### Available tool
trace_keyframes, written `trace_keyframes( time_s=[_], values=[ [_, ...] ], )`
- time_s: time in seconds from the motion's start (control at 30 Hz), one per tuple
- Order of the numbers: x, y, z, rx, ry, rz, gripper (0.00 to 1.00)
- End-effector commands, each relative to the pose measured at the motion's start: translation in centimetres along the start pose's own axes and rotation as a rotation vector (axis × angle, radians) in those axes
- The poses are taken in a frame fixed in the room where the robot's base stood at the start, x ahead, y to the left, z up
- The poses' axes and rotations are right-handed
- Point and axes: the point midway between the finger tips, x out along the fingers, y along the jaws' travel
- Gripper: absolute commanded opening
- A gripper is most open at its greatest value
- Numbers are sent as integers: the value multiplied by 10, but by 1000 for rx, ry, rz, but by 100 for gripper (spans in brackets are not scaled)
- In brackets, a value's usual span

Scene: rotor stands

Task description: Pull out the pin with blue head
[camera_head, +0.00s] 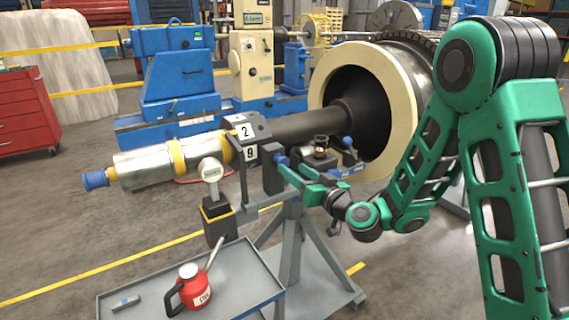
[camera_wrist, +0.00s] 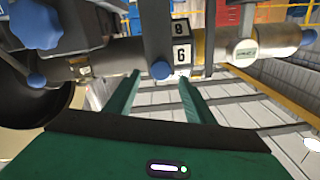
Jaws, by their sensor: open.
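The pin's round blue head (camera_head: 281,161) shows at a dark upright bracket (camera_head: 272,174) on the grey stand, under the rotor shaft. It also shows in the wrist view (camera_wrist: 161,70), centred between my fingertips. My gripper (camera_head: 290,170) is open, with its two green fingers pointing at the head. In the wrist view my gripper (camera_wrist: 159,78) has a finger on each side of the head, with a gap on both sides. I cannot tell whether the head is inside the fingertips or just beyond them. The pin's shank is hidden.
The rotor shaft (camera_head: 300,124) lies above, with number plates 2 and 9 near it. Another blue knob (camera_head: 347,142) and a large blue star knob (camera_wrist: 37,24) are close by. A grey tray (camera_head: 240,267) holding a red oil can (camera_head: 194,290) stands below left.

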Motion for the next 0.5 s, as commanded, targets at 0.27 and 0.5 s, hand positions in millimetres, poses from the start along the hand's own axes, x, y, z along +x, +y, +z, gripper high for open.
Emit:
trace_keyframes(
  time_s=[0.27,0.5],
  values=[
    [33,-2,0,-4,2,-3,49],
    [58,0,0,-2,2,-1,49]
  ],
)
